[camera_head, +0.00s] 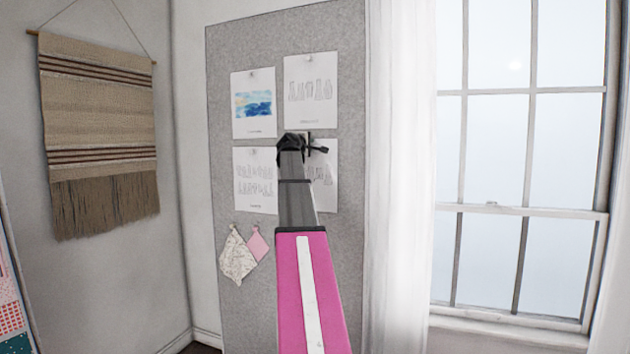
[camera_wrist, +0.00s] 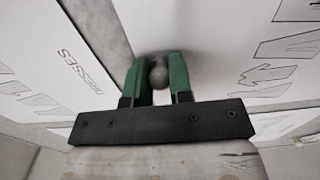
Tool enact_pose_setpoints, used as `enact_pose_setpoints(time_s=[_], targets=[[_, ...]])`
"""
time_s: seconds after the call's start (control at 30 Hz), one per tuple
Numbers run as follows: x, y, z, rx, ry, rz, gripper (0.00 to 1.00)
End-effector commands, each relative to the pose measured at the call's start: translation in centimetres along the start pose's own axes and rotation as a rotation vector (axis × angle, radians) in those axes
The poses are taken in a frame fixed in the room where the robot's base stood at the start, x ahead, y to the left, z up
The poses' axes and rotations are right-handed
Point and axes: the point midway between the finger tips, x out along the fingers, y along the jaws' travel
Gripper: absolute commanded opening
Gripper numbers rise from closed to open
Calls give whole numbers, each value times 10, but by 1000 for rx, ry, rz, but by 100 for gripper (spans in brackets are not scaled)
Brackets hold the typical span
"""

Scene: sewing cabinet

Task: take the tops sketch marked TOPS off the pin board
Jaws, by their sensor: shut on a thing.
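Several paper sheets hang on the grey pin board (camera_head: 285,30). I cannot read TOPS on any of them. The lower right sheet (camera_head: 326,185) has line drawings and is partly hidden behind my arm and gripper (camera_head: 303,143). In the wrist view a drawing sheet (camera_wrist: 235,38), apparently this one, fills the right side. My gripper's green fingers are shut on a round grey pin (camera_wrist: 158,75) at that sheet's edge. The sheet lies against the board as far as I can see.
The upper right sheet (camera_head: 310,90) has line drawings; its label ends in "SSES" in the wrist view (camera_wrist: 60,70). A blue painting sheet (camera_head: 254,103) and a lower left sketch (camera_head: 256,180) hang alongside. Fabric swatches (camera_head: 237,256) hang below. A curtain (camera_head: 400,180) is to the right.

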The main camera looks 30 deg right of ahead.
Motion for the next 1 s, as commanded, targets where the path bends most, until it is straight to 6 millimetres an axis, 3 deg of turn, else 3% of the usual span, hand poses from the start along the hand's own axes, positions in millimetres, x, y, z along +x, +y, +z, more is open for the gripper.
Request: enact_pose_setpoints(time_s=[1.0], targets=[[-26, 0, 0, 0, 0, 0, 3]])
